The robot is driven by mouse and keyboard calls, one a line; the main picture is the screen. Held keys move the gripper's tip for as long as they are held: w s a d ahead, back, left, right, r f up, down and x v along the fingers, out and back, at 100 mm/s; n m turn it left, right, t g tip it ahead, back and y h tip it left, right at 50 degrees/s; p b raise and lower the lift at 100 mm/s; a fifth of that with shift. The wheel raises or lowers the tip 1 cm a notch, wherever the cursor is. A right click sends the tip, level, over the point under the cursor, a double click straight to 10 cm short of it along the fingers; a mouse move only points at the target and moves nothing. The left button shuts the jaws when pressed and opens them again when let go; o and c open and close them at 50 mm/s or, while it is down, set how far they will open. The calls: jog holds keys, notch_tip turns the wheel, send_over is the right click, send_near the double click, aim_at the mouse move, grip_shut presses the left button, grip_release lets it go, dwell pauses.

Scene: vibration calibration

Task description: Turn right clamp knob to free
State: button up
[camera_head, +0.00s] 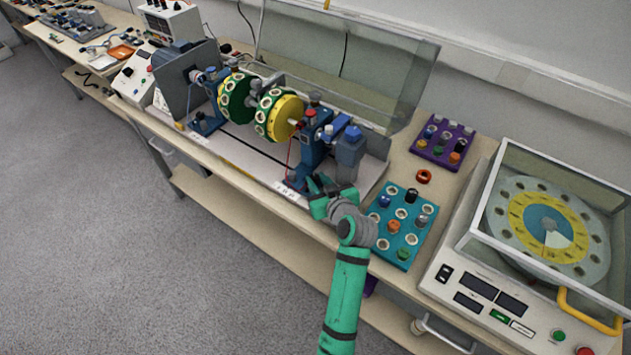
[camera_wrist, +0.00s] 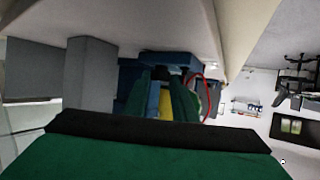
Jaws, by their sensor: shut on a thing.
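The right blue clamp stand (camera_head: 309,150) stands at the right end of the rotor machine, beside the yellow-faced green rotor drum (camera_head: 286,117). My gripper (camera_head: 318,190) is low at the front foot of this stand, by the front edge of the machine bed. In the wrist view the green fingers (camera_wrist: 168,101) are closed around a small yellow part (camera_wrist: 166,108), which appears to be the right clamp knob, with blue stand parts around it. The knob is hidden behind my gripper in the head view, so its turn angle cannot be told.
A teal tray (camera_head: 383,243) with several knobs and sockets lies right of my wrist. The left blue stand (camera_head: 207,122) is farther away.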

jog(key=n+y, duration=0.1)
jog(key=g+y, duration=0.1)
jog(key=d+n, duration=0.1)
jog(key=shift+w+r+n+y, duration=0.1)
jog(key=shift+w+n+y, duration=0.2)
jog(key=shift+y, duration=0.1)
jog(key=shift+w+n+g+y, duration=0.15)
jog(key=shift+n+g+y, duration=1.15)
jog(key=shift+n, duration=0.2)
jog(key=o, duration=1)
jog(key=shift+f, duration=0.2)
jog(key=shift+o, duration=0.2)
jog(key=shift+w, duration=0.1)
jog(key=shift+d, duration=0.1)
